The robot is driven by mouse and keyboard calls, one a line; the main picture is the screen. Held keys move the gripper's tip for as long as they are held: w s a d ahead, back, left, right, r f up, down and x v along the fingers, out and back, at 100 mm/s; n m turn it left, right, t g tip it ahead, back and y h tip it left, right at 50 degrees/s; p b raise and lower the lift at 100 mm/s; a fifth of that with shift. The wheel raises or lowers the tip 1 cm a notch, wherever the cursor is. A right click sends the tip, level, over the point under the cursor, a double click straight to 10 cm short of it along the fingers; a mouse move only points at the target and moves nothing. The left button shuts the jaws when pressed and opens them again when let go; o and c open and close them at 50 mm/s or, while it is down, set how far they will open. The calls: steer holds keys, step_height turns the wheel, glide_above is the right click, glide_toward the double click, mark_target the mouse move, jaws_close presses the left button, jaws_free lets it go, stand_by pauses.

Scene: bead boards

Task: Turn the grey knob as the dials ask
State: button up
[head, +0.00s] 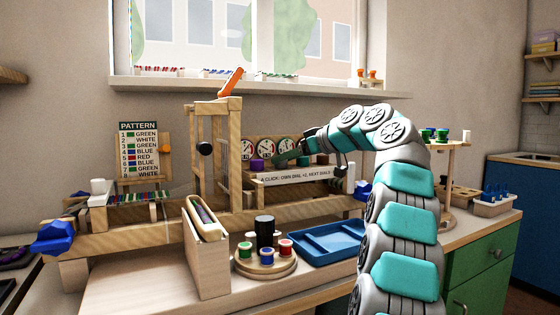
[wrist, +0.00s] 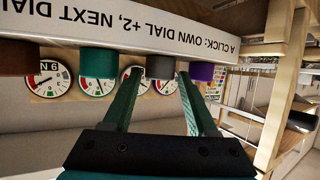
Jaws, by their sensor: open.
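In the wrist view, which is upside down, the grey knob (wrist: 160,67) sits on the white board (wrist: 170,32) between a teal knob (wrist: 98,62) and a purple knob (wrist: 202,72). My gripper (wrist: 160,77) is open, with one finger on each side of the grey knob. I cannot tell whether the fingers touch it. Round dials (wrist: 92,82) with red and green marks show behind the knobs.
The board reads "A CLICK: OWN DIAL +2, NEXT DIAL", the rest unclear. A wooden frame (head: 222,150) with an orange lever (head: 231,82) stands left of the dials. A pattern card (head: 139,150), a blue tray (head: 330,241) and a round spool stand (head: 266,265) are nearby.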

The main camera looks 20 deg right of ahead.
steer(key=shift+x, duration=1.2)
jaws_close()
